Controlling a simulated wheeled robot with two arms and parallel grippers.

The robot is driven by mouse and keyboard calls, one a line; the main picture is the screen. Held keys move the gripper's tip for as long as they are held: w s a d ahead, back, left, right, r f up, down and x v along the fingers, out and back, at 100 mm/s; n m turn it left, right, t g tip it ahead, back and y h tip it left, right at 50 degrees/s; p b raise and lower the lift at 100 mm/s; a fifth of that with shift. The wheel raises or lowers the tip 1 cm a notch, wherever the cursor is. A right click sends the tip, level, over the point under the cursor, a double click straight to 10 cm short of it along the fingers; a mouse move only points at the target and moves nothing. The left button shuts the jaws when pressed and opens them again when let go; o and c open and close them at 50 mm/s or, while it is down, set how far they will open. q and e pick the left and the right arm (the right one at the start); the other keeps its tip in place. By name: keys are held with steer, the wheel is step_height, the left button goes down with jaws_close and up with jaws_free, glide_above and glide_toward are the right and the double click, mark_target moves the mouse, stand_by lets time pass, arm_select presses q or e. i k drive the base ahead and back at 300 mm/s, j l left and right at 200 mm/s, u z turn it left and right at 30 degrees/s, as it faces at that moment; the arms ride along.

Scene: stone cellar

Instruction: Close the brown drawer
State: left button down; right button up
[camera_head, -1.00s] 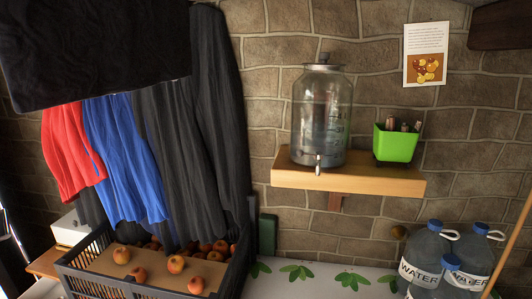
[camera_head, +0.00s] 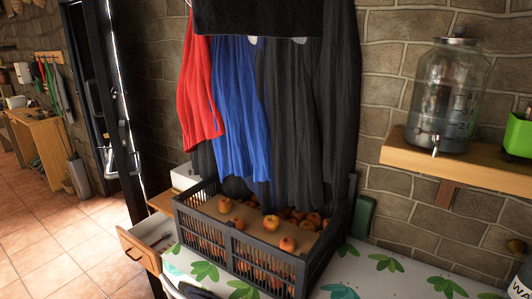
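The brown drawer (camera_head: 139,249) stands open at the lower left of the head view. Its wooden front carries a dark handle (camera_head: 131,254) and faces left. A pale inside shows between the front and the small wooden cabinet (camera_head: 162,200) behind it. The crate hides part of that cabinet. Neither of my grippers is in view.
A black crate (camera_head: 265,252) of apples stands on a leaf-patterned tablecloth (camera_head: 375,264), right of the drawer. Red, blue and black cloths (camera_head: 238,110) hang above it. A wooden shelf (camera_head: 470,162) holds a glass dispenser. Open tiled floor (camera_head: 55,235) lies left of the drawer.

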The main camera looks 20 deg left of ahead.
mark_target(135, 242)
steer(key=u, duration=1.7)
steer(key=i+j+u, duration=0.15)
steer(key=i, duration=0.7)
steer(key=i+j+u, duration=0.1)
steer(key=i, duration=0.75)
steer(key=j, duration=0.1)
